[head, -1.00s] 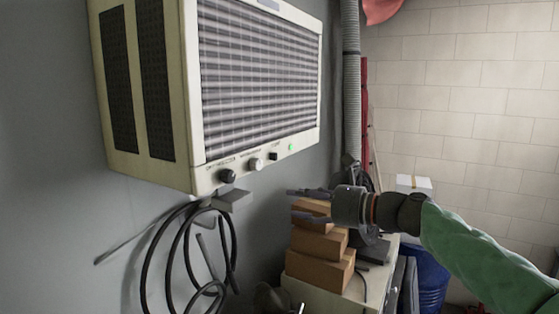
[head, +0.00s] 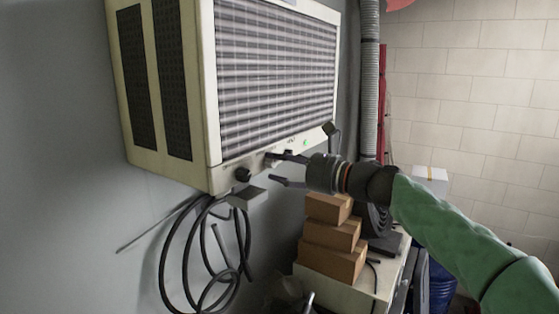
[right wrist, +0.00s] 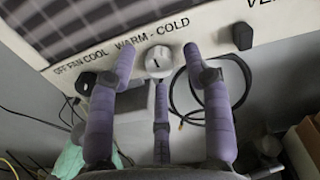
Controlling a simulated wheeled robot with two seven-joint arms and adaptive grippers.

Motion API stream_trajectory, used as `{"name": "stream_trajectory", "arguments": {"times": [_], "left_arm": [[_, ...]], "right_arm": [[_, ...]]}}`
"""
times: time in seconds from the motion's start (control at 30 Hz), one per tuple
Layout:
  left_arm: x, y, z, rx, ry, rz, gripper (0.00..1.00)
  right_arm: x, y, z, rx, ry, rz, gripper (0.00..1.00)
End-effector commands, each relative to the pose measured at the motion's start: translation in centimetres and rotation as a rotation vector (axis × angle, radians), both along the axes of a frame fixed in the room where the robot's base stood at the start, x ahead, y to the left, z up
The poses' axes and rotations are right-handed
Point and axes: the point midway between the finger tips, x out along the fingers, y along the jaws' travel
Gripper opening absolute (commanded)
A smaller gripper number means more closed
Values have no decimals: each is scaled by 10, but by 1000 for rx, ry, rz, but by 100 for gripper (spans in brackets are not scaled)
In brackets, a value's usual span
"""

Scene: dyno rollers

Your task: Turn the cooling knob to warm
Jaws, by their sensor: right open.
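The air cooler (head: 170,166) hangs on the wall with its control strip along the bottom front edge. In the right wrist view the white round knob (right wrist: 158,60) sits under the "WARM - COLD" label, with a short dark, roughly upright mark on its face. My right gripper (head: 274,170) is open at the strip. In the wrist view its purple-grey fingers stand left and right of the white knob, with a third finger below; contact cannot be told. The gripper mostly hides this knob in the head view. My left gripper is not in view.
A black knob (head: 243,174) marked "OFF FAN COOL" is left of the white one; a black switch (right wrist: 242,36) is right. A grey block (head: 247,196) is under the strip. Cables (head: 166,260) hang below. Stacked boxes (head: 331,260) stand below the gripper.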

Motion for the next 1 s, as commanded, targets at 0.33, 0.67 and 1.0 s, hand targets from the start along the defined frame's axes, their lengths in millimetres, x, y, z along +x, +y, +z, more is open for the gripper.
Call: {"name": "stream_trajectory", "arguments": {"times": [0.33, 0.67, 1.0], "left_arm": [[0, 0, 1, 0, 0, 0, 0], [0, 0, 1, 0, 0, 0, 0], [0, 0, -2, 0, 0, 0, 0]], "right_arm": [[3, 5, 0, -1, -1, 0, 50], [3, 5, 0, 0, -1, -1, 0], [3, 5, -1, -30, -46, 0, 0]]}}
